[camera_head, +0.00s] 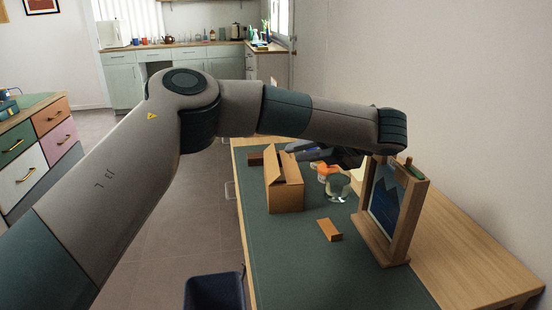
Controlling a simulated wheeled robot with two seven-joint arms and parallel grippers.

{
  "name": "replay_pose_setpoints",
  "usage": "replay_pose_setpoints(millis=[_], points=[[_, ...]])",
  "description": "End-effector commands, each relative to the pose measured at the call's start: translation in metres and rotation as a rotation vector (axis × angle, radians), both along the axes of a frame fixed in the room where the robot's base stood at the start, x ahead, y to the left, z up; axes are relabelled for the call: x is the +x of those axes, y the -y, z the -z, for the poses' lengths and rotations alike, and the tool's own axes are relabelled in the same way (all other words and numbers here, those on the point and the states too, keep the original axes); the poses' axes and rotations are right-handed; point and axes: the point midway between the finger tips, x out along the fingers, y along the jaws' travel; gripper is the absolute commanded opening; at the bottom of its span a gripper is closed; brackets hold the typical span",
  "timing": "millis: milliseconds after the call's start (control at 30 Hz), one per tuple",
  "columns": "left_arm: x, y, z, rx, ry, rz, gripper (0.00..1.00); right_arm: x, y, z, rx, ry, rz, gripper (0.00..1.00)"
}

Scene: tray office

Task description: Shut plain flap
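A small brown cardboard box (285,196) stands on the green mat at the left side of the desk. Its top flaps are raised and lean towards each other like a tent; I cannot make out which one is plain. My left arm reaches across above the desk, its wrist bent down near the picture stand. My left gripper (322,155) is a dark shape behind and right of the box, partly hidden by the forearm and hard to make out. Its fingers are not clear, and I cannot tell whether it touches the box. My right gripper is not in view.
A wooden stand with a blue picture (402,225) is at the right. A glass jar (338,188) stands between it and the box. The near mat (300,275) is clear. A dark bin (213,292) stands below.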

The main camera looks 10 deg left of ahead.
Motion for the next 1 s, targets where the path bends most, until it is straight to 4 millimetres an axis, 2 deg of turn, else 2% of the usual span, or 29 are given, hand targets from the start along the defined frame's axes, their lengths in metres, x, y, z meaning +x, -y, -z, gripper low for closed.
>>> replay_pose_setpoints(millis=[400, 600, 1000], points=[[0.034, -0.047, 0.034, 0.001, -0.002, -0.004, 0.21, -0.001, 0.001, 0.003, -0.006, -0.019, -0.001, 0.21], [0.047, -0.063, 0.046, 0.002, -0.002, -0.002, 0.21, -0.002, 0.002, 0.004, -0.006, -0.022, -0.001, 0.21], [0.054, -0.071, 0.052, 0.001, -0.001, -0.001, 0.21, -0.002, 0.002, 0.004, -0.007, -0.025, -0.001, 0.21]])
